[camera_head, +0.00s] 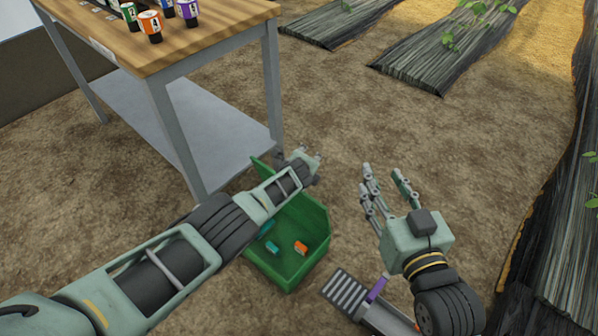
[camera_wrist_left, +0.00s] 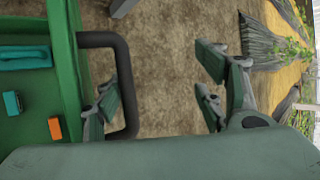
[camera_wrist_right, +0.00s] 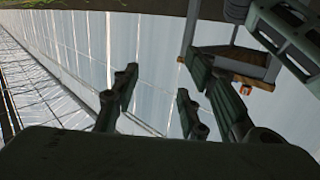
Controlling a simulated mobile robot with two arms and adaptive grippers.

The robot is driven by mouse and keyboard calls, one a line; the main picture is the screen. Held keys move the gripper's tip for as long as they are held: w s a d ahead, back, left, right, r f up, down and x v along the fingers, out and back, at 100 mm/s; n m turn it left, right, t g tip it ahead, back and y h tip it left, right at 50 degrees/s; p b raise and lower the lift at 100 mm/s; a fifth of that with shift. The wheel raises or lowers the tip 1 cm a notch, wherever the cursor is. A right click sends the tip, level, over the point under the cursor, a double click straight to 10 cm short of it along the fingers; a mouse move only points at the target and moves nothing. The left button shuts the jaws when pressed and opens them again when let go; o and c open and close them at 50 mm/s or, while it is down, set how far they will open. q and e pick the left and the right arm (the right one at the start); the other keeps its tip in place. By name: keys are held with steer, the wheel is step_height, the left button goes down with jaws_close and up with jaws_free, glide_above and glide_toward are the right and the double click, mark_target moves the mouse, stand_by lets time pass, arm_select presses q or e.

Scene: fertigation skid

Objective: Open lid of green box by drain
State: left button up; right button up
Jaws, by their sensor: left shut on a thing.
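The green box (camera_head: 319,226) stands on the soil below the table, its inside showing. A green panel (camera_head: 262,168), apparently its lid, stands up at the back, mostly hidden by my left arm. A teal piece (camera_head: 272,248) and an orange piece (camera_head: 300,248) lie inside. My left gripper (camera_head: 306,162) is at the box's back edge. In the left wrist view a black handle (camera_wrist_left: 131,80) on the green wall passes between its fingers, close to the left finger; the gripper is shut on it. My right gripper (camera_head: 385,185) is open and empty in the air, right of the box.
A slotted grey grate (camera_head: 346,292), perhaps the drain, lies in front of the box. A wooden-topped table (camera_head: 205,42) with a grey lower shelf (camera_head: 215,128) stands behind left, bearing several labelled bottles (camera_head: 150,24).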

arm_select(q)
steer(key=shift+w+a+f, duration=0.15)
steer(key=shift+a+f, duration=0.1)
steer(key=shift+f, duration=0.35)
steer(key=shift+w+a+f, duration=0.15)
steer(key=shift+a+f, duration=0.1)
steer(key=shift+f, duration=0.35)
steer(key=c, duration=0.3)
steer(key=shift+s+d+r, duration=0.1)
steer(key=shift+d+r, duration=0.05)
steer(key=shift+r, duration=0.15)
arm_select(e)
steer(key=shift+w+a+f, duration=0.15)
steer(key=shift+w+f, duration=0.25)
steer(key=shift+w, duration=0.1)
